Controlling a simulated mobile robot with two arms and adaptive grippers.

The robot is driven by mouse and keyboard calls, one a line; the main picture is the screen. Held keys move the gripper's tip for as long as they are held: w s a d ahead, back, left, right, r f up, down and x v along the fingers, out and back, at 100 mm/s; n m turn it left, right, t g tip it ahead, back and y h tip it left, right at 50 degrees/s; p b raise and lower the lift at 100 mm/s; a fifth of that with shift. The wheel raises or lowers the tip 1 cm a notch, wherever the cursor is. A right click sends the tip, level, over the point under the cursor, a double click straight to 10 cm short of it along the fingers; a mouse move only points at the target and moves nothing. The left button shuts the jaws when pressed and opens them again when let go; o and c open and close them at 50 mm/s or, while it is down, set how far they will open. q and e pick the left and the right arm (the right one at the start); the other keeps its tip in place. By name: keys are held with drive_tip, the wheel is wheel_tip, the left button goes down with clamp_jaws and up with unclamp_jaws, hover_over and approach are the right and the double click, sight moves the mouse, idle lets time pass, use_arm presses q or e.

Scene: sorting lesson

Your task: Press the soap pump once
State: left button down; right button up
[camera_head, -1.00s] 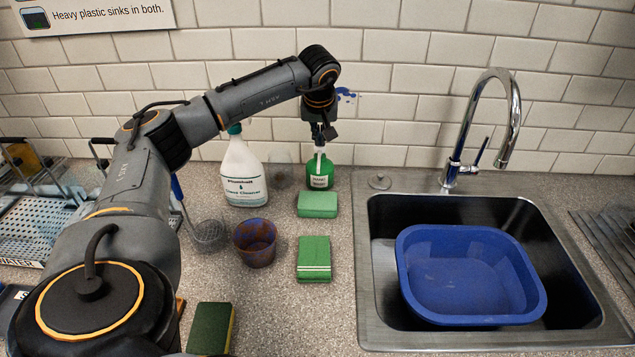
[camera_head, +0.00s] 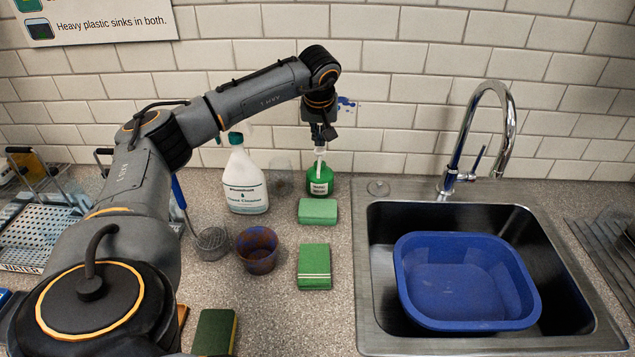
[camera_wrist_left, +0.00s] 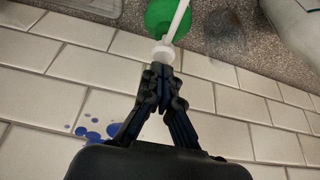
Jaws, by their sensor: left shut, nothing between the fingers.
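The soap pump bottle (camera_head: 320,184) is small and green with a pale label. It stands upright on the counter near the tiled wall, with a white pump head (camera_head: 319,152) and spout on top. My left gripper (camera_head: 321,143) is shut and empty, pointing down at the pump's top. In the left wrist view, the shut fingertips (camera_wrist_left: 163,70) line up with the white pump top (camera_wrist_left: 163,53), and the green bottle (camera_wrist_left: 157,14) shows beyond it. Whether the tips touch the pump I cannot tell. My right gripper is not in view.
A white spray bottle (camera_head: 244,180) and a clear glass (camera_head: 280,181) stand left of the pump. Green sponges (camera_head: 317,211) and a rusty-coloured cup (camera_head: 257,250) are in front. The sink (camera_head: 364,290) with a blue basin (camera_head: 465,281) and tap (camera_head: 509,130) lies right.

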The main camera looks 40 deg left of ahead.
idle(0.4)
use_arm(q)
wheel_tip(320, 180, up, 6)
drive_tip(key=p, duration=0.6)
idle(0.4)
